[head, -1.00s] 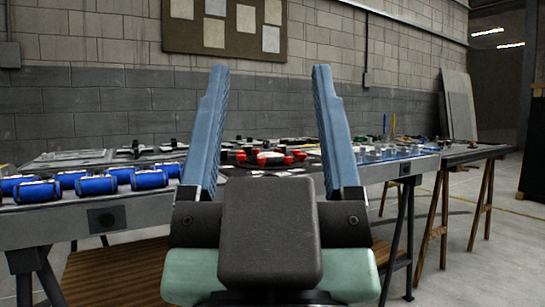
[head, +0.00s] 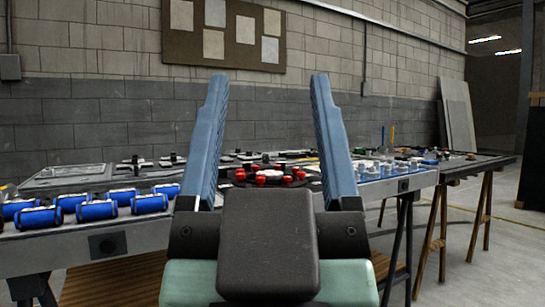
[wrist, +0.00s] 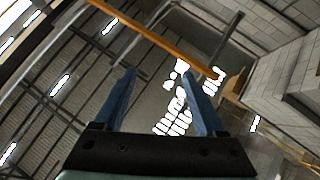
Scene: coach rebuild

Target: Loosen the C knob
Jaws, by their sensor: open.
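My gripper (head: 268,80) fills the middle of the head view with its two blue fingers pointing up and wide apart, empty. Between and beyond the fingers, a dark round fixture (head: 245,182) lies on the long table, carrying several small red knobs (head: 287,180) in a ring around a pale centre. No letter is readable, so I cannot tell which knob is C. The gripper is in front of the table, apart from the knobs. The wrist view shows the open fingers (wrist: 158,70) against the ceiling and wall, with no knob in sight.
Several blue cylinders (head: 150,204) lie on the table (head: 140,237) at the left, near a clear-lidded tray (head: 66,175). Pale and blue parts (head: 385,168) stand at the right. A second table on wooden trestles (head: 438,235) adjoins it. Open floor lies at the right.

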